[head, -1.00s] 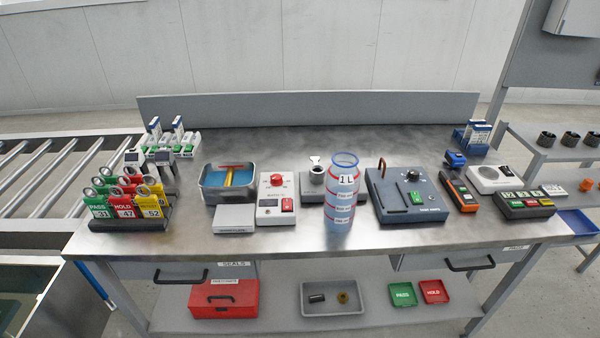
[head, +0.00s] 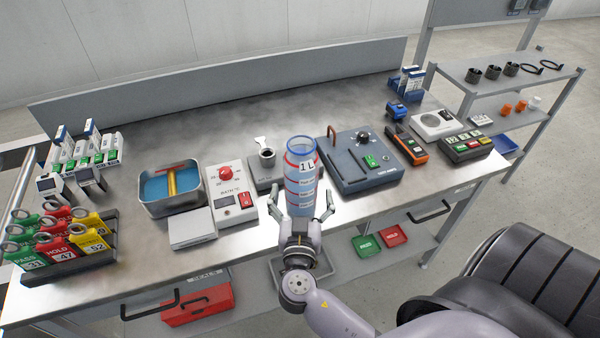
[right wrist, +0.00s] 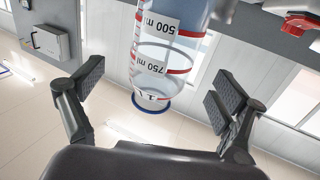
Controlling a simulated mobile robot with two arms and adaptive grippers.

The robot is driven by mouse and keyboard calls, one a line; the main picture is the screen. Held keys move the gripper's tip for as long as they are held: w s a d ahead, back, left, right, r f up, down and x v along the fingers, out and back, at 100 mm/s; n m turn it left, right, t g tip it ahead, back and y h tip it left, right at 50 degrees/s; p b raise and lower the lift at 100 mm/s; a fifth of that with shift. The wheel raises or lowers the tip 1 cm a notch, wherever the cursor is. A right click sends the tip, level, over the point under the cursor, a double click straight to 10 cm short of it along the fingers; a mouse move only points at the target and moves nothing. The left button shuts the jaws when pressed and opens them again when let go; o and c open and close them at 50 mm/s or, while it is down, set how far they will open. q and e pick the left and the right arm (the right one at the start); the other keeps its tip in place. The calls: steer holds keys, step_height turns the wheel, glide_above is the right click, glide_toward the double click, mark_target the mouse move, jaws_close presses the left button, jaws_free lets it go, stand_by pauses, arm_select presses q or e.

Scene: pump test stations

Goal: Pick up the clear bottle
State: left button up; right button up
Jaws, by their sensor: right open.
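The clear bottle (head: 299,172) stands upright on the steel bench near its front edge. It is bluish and see-through, with red rings and a "1 L" label. My right gripper (head: 302,203) is in front of the bottle, its fingers spread to either side of the bottle's lower part. In the right wrist view the bottle (right wrist: 166,50) shows upside down between the open fingers (right wrist: 158,95), with a visible gap on both sides. Nothing is held. My left gripper is not in view.
A grey test unit (head: 358,162) stands close to the bottle's right. A white box with red knob (head: 230,195) and a grey block with a metal cup (head: 266,168) are at its left. Tag holders (head: 65,245) stand far left. An open tray (head: 172,190) holds blue liquid.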

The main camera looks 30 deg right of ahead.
mark_target(302, 182)
steer(key=shift+x, duration=0.85)
steer(key=shift+w+d+p, duration=0.35)
steer(key=shift+w, duration=0.1)
steer(key=shift+w+d+r, duration=0.1)
steer(key=shift+w, duration=0.1)
steer(key=p+x, duration=0.3)
steer(key=x, duration=0.1)
steer(key=shift+w, duration=0.25)
steer(key=shift+w+f, duration=0.2)
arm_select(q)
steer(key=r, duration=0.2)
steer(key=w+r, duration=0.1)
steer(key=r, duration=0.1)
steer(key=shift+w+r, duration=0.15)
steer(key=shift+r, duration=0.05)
arm_select(e)
steer(key=shift+c, duration=0.2)
